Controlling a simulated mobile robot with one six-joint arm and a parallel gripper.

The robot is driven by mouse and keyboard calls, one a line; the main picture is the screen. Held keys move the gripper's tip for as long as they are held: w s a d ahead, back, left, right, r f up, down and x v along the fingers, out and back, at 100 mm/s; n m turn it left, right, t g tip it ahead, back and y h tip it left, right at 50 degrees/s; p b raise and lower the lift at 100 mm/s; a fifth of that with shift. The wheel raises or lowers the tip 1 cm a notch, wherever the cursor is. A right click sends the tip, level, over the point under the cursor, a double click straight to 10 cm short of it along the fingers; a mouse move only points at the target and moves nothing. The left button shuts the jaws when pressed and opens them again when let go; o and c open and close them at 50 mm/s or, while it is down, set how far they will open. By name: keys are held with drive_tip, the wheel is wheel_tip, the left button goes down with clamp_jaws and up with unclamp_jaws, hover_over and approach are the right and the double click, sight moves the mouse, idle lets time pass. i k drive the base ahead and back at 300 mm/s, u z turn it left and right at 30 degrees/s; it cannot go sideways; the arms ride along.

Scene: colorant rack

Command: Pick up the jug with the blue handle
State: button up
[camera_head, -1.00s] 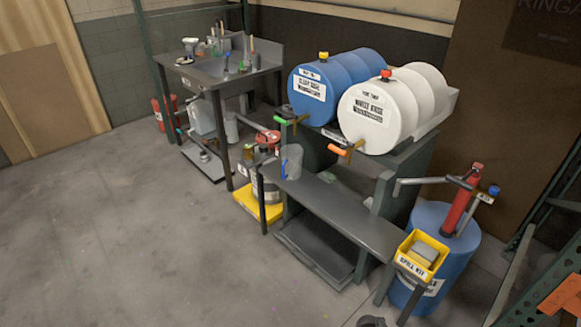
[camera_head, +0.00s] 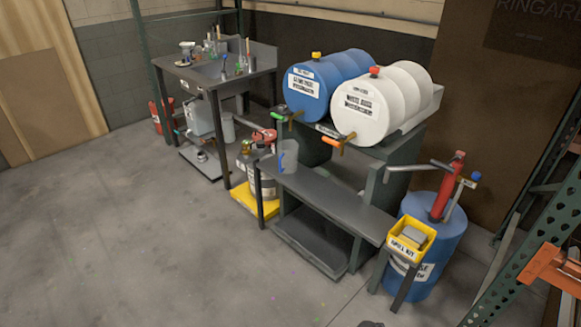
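The jug with the blue handle (camera_head: 290,155) is a small clear grey jug. It stands upright at the left end of the dark bench shelf (camera_head: 335,200), in front of and below the drums. Its blue handle is on its left side in the picture. My gripper cannot be made out. Only a small dark shape shows at the bottom edge of the picture, and I cannot tell which part of me it is.
A blue drum (camera_head: 325,85) and a white drum (camera_head: 380,105) lie above the shelf, their taps overhanging it. A yellow spill kit bin (camera_head: 411,239) and an upright blue drum (camera_head: 432,240) stand right. A yellow tray (camera_head: 250,200) is left. The floor (camera_head: 180,260) in front is clear.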

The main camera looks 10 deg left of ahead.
sight(286, 159)
drive_tip(key=k, duration=0.95)
drive_tip(key=u, duration=0.3)
drive_tip(key=i, duration=0.65)
drive_tip(key=u, duration=0.8)
drive_tip(key=i, duration=0.75)
drive_tip(key=u, duration=0.5)
drive_tip(key=i, duration=1.05)
drive_tip(key=u, duration=0.1)
